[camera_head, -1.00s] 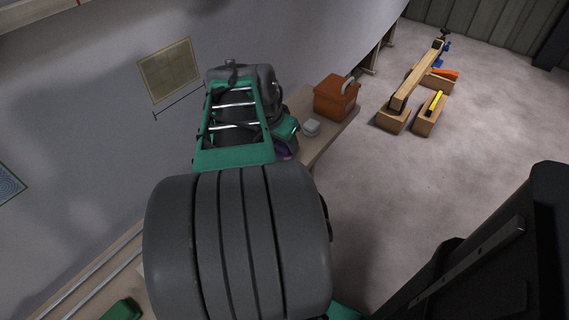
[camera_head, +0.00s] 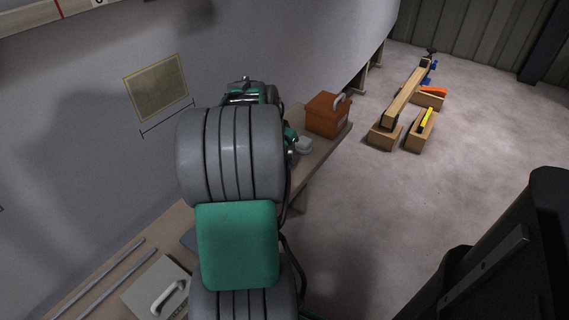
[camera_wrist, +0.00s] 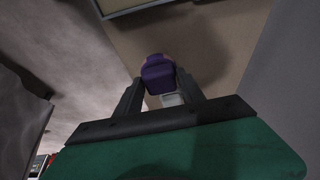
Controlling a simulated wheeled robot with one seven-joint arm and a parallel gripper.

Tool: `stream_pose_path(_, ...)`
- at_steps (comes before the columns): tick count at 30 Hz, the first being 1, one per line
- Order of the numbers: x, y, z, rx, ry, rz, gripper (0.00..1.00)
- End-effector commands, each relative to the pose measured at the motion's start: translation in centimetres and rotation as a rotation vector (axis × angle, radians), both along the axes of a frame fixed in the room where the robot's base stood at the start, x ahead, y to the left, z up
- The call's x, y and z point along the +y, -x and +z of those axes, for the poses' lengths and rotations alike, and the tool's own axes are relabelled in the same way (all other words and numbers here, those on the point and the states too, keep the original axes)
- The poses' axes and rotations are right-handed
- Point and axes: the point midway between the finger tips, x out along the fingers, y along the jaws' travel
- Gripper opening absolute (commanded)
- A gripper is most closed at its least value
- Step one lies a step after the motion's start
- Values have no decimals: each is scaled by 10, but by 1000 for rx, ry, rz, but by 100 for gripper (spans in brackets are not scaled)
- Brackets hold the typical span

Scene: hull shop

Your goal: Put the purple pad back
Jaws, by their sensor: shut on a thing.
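The purple pad (camera_wrist: 158,76) shows in the wrist view between the two dark fingertips of my gripper (camera_wrist: 158,84), which is shut on it. The brown bench top lies behind the pad in that view. A gap between pad and bench cannot be judged. In the head view my own arm hides the pad and the fingers. The place where the pad belongs cannot be made out.
The bench (camera_head: 321,152) runs along the grey hull wall (camera_head: 250,40). On it are an orange box (camera_head: 326,116), a small pale block (camera_head: 303,145), a grey case with a handle (camera_head: 150,280) and metal rods (camera_head: 105,280). Wooden blocks (camera_head: 384,137) stand on open floor.

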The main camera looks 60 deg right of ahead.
Motion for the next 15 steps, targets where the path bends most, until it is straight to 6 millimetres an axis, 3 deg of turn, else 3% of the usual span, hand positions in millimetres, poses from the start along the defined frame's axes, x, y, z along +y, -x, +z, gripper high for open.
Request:
stream_pose_path(8, -12, -5, -39, 0, -2, 1, 11)
stream_pose_path(9, -13, -5, -43, -1, -1, 0, 5)
stream_pose_path(14, -12, -5, -45, 1, -3, 1, 5)
stream_pose_path(15, -11, -5, -46, 2, -5, 2, 48)
